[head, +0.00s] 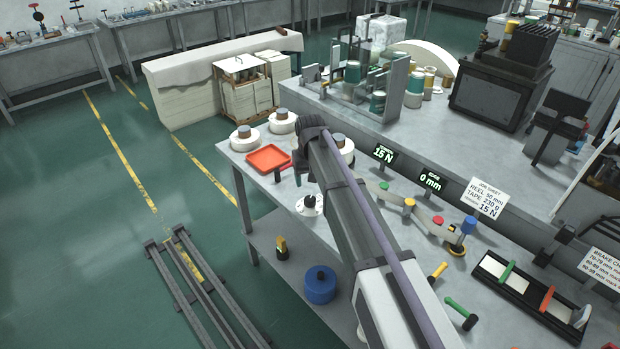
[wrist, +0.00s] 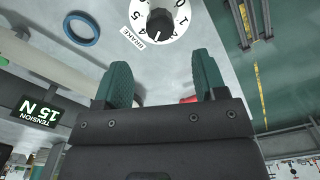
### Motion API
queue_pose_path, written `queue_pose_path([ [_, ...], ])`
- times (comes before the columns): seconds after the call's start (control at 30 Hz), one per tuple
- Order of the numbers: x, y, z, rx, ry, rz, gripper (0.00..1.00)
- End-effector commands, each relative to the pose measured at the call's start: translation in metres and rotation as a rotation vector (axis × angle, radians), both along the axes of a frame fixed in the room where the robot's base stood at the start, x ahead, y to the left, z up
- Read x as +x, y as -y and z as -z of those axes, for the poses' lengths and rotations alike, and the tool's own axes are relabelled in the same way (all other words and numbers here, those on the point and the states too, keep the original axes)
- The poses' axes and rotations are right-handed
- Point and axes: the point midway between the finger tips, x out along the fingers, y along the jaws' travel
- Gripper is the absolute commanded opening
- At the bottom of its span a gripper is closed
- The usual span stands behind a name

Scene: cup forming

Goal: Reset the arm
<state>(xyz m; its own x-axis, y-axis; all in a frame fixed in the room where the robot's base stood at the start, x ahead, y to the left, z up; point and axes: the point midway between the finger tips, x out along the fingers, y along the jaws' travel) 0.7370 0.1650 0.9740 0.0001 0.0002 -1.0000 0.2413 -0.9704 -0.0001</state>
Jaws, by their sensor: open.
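My gripper (wrist: 162,72) shows in the wrist view with its two green fingers wide apart and nothing between them. The brake dial (wrist: 157,22), a white numbered disc with a black knob, lies beyond the fingertips and apart from them. In the head view my arm reaches over the bench, and its dark links hide most of my gripper. The dial also shows in the head view (head: 309,206), just left of the arm.
A red tray (head: 268,158) and white reels (head: 245,138) lie at the bench's left end. Tension (head: 384,153) and mm (head: 430,182) displays stand right of the arm. A blue ring (wrist: 82,28) shows in the wrist view. Green floor is open left of the bench.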

Motion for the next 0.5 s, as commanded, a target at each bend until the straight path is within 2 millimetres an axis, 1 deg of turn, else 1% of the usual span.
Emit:
queue_pose_path([
  [0.03,0.000,0.000,-0.020,0.000,0.000,0.000,0.65],
  [0.1,0.000,0.000,-0.026,0.000,0.000,0.000,0.65],
  [0.43,-0.001,0.000,-0.023,0.000,0.000,0.001,0.65],
  [0.47,-0.005,0.001,-0.023,0.000,0.000,0.001,0.65],
  [0.5,-0.016,0.004,-0.023,0.000,0.000,0.002,0.65],
])
